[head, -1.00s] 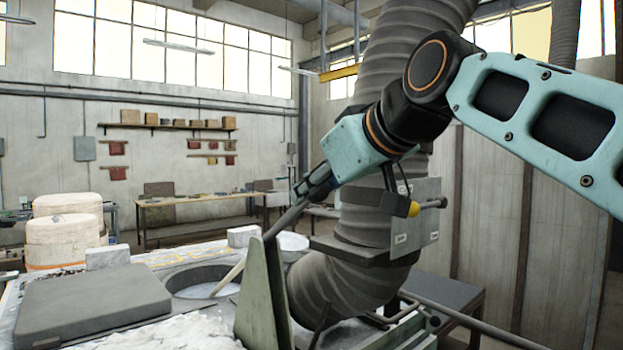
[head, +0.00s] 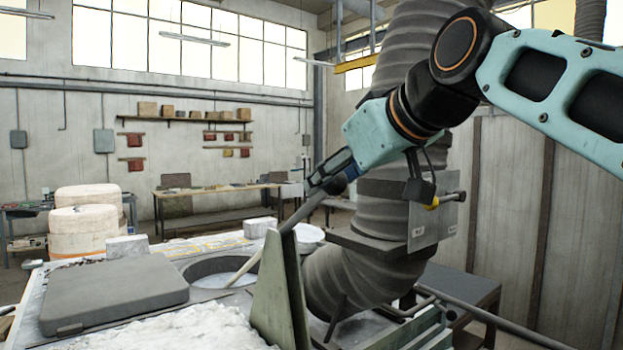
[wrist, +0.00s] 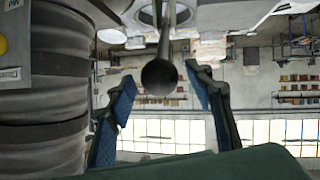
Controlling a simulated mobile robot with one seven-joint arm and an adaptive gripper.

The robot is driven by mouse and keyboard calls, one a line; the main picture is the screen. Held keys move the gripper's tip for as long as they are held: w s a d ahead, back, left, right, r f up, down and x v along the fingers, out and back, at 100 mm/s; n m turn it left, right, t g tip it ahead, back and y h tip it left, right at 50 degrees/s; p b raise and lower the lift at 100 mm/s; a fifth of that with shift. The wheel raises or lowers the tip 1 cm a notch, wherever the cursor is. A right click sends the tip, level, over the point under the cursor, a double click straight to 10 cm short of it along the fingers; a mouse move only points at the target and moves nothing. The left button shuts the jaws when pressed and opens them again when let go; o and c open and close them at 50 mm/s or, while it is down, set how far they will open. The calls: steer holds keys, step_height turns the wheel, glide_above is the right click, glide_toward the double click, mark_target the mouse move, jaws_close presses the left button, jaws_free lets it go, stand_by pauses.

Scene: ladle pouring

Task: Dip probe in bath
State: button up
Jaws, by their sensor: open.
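The probe is a long rod (head: 301,215) with a dark round knob at its upper end (wrist: 160,77) and a paler lower part (head: 243,269). It slants down to the left past the top of a green upright plate (head: 280,295) and into the round bath opening (head: 190,272). Its lower end is at the pale bath surface; I cannot tell how deep. My gripper (head: 328,175) is at the knob. In the wrist view, my gripper (wrist: 162,90) is open, with one finger on each side of the knob and gaps visible between.
A grey slab lid (head: 110,290) lies left of the bath, with white crust (head: 190,330) in front. A thick ribbed duct (head: 345,275) stands close to the right of my gripper, with a metal plate (head: 437,222) on it. White drums (head: 85,232) stand behind left.

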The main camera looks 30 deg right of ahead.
steer(key=v, duration=1.1)
steer(key=shift+a, duration=0.1)
steer(key=w+a+f+g+y, duration=0.1)
steer(key=w+a+f, duration=0.1)
steer(key=a+f, duration=0.25)
steer(key=w+a+f+g, duration=0.1)
steer(key=w+a+f, duration=0.2)
steer(key=f, duration=0.2)
steer(key=s+a+f+g, duration=0.1)
steer(key=a+f, duration=0.3)
steer(key=f, duration=0.6)
steer(key=s+a+f+g+p, duration=0.1)
steer(key=a+f, duration=0.3)
steer(key=f, duration=0.6)
steer(key=s+a+f+m+g, duration=0.1)
steer(key=a+f+g, duration=0.2)
steer(key=f, duration=0.6)
steer(key=shift+s+a+f+y+p, duration=0.2)
steer(key=shift+a+f+y+p, duration=0.1)
steer(key=shift+a+f+p, duration=0.15)
